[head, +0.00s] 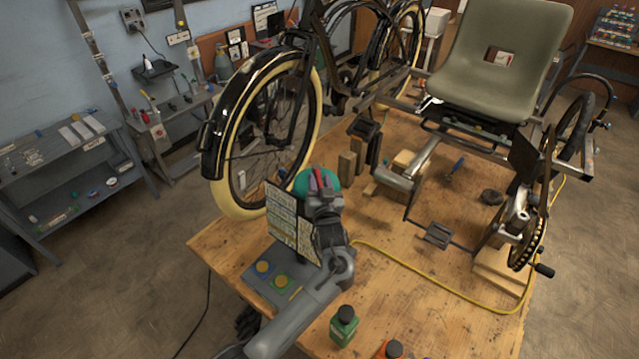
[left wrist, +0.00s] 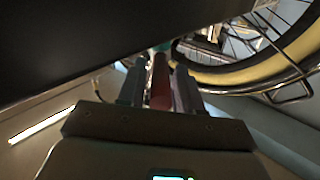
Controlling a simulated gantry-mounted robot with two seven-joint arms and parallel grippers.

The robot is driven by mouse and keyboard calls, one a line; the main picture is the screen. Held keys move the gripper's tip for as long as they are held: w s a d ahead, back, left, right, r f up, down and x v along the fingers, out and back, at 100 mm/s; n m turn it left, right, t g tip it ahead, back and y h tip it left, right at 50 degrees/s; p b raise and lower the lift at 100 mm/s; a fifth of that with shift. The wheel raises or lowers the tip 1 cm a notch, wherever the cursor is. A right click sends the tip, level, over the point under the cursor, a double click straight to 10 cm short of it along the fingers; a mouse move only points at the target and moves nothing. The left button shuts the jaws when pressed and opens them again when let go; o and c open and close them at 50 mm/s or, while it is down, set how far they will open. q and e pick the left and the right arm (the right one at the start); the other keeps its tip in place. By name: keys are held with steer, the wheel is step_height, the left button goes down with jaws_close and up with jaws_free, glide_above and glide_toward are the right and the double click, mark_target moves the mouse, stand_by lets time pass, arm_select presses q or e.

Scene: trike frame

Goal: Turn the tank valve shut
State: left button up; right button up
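My left gripper (head: 321,181) is near the middle of the head view, at the left part of the bench. A red bar-like piece (head: 328,180) lies between its two fingers; it may be the valve handle. In the left wrist view the red piece (left wrist: 160,82) runs lengthwise between the fingers (left wrist: 160,70), very close to both; I cannot tell whether they grip it. A rounded teal-green surface (head: 301,184), possibly the tank, shows behind the gripper, mostly hidden. The valve body is not visible. My right gripper is not in view.
A card panel (head: 291,226) stands close left of my gripper, on a grey base with round yellow pads. The bicycle's front wheel (head: 226,199) rises behind. A green bottle (head: 343,326) stands at the front. A yellow cable (head: 440,284) crosses the bench (head: 400,262); the trike frame and seat (head: 495,55) occupy the right.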

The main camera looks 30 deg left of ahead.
arm_select(q)
steer(key=shift+o, duration=0.6)
steer(key=shift+s+d, duration=0.1)
steer(key=shift+s, duration=0.05)
steer(key=shift+s+d, duration=0.2)
steer(key=shift+s, duration=0.05)
steer(key=b+v, duration=0.1)
steer(key=v, duration=0.9)
steer(key=shift+w, duration=0.1)
steer(key=shift+c, duration=0.3)
